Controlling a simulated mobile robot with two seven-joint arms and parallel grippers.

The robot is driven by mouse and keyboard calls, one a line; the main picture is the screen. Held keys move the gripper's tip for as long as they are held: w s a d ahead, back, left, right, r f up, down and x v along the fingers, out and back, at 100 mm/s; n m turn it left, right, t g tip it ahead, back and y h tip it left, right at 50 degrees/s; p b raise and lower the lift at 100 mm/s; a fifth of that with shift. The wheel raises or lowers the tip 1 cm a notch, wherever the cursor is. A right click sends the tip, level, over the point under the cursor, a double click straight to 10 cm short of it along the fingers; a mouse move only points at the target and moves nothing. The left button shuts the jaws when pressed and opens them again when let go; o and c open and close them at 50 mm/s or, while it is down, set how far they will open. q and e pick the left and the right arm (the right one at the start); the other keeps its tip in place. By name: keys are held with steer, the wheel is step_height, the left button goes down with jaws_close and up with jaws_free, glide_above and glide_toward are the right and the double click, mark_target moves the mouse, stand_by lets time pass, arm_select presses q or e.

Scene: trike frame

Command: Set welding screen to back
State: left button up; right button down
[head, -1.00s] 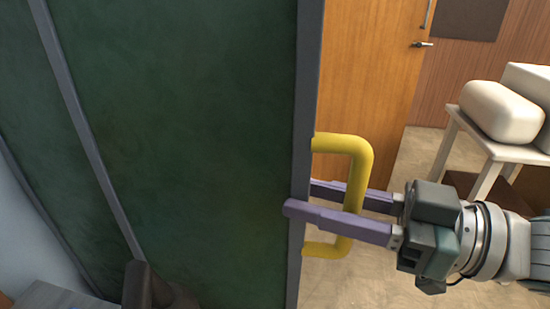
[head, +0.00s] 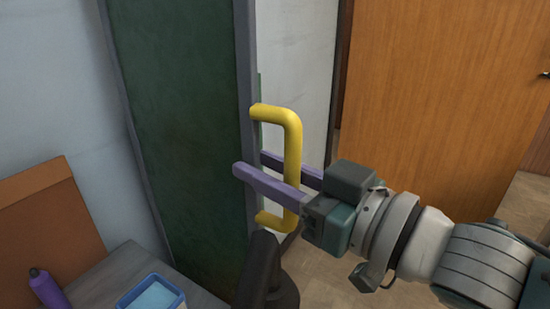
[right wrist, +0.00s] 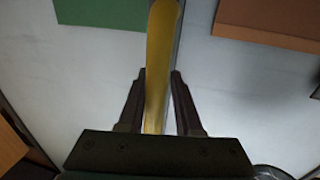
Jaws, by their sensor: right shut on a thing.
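The welding screen (head: 180,130) is a tall dark green panel in a grey frame, seen at a steep angle left of centre in the head view. A yellow U-shaped handle (head: 291,160) sticks out from its right-hand frame post. My right gripper (head: 250,162) is shut on the handle, its purple fingers on either side of the bar. The right wrist view shows the yellow bar (right wrist: 159,60) between the two fingers (right wrist: 158,78). The screen's top and foot are out of view. My left gripper is not in view.
A grey bench (head: 115,277) at lower left holds a purple bottle (head: 48,289) and a blue tub (head: 152,294). A brown board (head: 50,215) stands against the pale wall behind. A dark shape (head: 262,275) is below the handle. A wooden door (head: 440,110) and open floor are right.

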steer(key=shift+w+d+t, duration=0.2)
steer(key=shift+d+t, duration=0.1)
steer(key=shift+d, duration=0.05)
steer(key=c, duration=0.8)
jaws_free()
steer(key=shift+w, duration=0.1)
steer(key=shift+o, duration=0.2)
steer(key=shift+a, duration=0.1)
steer(key=shift+s, duration=0.2)
steer(key=v, duration=0.9)
steer(key=shift+s+d+r+p, duration=0.15)
steer(key=shift+s+d+p, duration=0.05)
steer(key=shift+d+p, duration=0.2)
